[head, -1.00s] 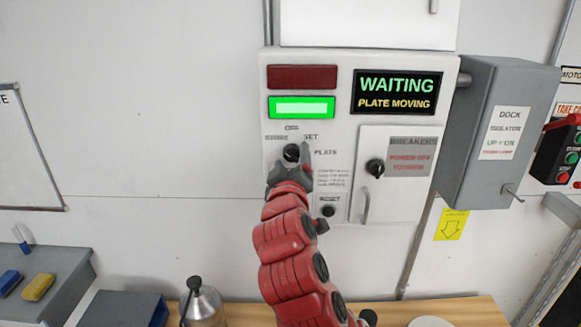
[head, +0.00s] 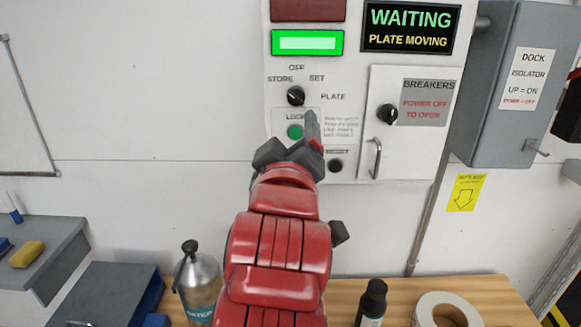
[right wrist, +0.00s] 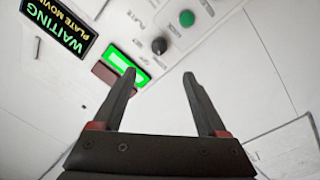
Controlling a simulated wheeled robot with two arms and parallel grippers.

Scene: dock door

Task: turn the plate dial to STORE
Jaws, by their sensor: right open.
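The plate dial (head: 296,96) is a small black knob on the white wall panel, with the labels STORE, OFF, SET and PLATE around it. I cannot clearly tell which label its pointer faces. My right gripper (head: 298,137) is open and empty, just below the dial and apart from it, in front of the panel's lower part. In the right wrist view the dial (right wrist: 159,46) sits beyond and between the open fingertips (right wrist: 160,75). The screen (head: 410,27) reads WAITING, PLATE MOVING. My left gripper is out of view.
A green LOCK button (head: 295,132) is right below the dial, with a black RESET knob (head: 336,165) lower right. The breaker door (head: 412,145) has a knob and handle. A bottle (head: 198,285) and tape roll (head: 445,312) stand on the bench (head: 480,288).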

